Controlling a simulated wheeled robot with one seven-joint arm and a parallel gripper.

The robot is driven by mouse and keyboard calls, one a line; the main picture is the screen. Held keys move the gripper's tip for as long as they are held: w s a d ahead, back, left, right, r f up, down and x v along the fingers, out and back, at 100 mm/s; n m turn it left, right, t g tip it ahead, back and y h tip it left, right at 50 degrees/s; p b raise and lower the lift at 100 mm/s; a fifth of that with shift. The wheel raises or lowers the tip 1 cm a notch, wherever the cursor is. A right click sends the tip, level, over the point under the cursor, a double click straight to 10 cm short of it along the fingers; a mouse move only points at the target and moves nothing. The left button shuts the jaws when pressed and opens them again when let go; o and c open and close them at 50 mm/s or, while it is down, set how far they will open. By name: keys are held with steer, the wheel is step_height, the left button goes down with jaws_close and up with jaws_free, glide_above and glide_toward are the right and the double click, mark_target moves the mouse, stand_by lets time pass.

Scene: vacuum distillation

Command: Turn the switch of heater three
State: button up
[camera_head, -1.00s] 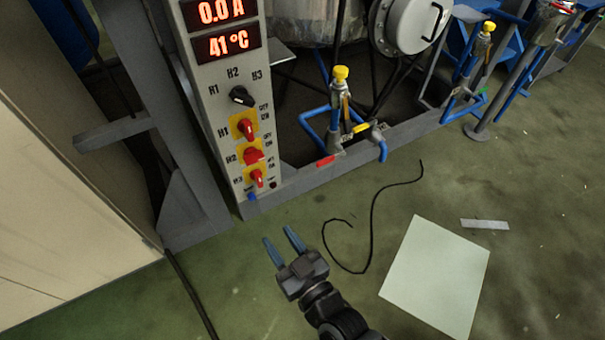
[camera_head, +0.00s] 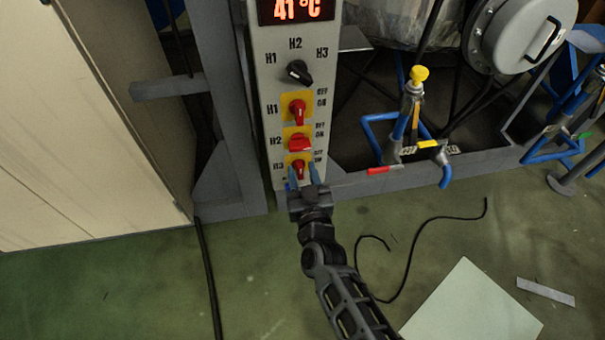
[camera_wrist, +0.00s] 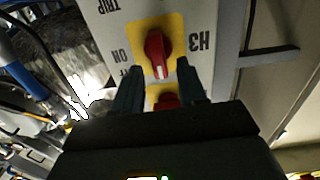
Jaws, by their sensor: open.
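The heater three switch is a red knob (camera_head: 299,166) on a yellow plate, lowest of three red switches on the grey control panel (camera_head: 280,75). In the wrist view the panel is upside down, and the red knob (camera_wrist: 156,52) sits beside the H3 label. My gripper (camera_head: 303,172) is open and empty, with its blue fingers in front of the lower panel, one on either side of the knob in the head view. In the wrist view the fingertips (camera_wrist: 160,72) show just below the knob. Contact cannot be told. A second red knob (camera_wrist: 167,100) shows partly hidden between the fingers.
The H2 switch (camera_head: 298,143) and H1 switch (camera_head: 297,110) sit above, under a black selector knob (camera_head: 298,72). A grey frame post (camera_head: 222,120) stands left of the panel. Blue pipes and a yellow-capped valve (camera_head: 418,76) are at right. A black cable (camera_head: 425,228) lies on the floor.

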steer(key=shift+w+a, duration=0.15)
steer(key=shift+w, duration=0.3)
jaws_close()
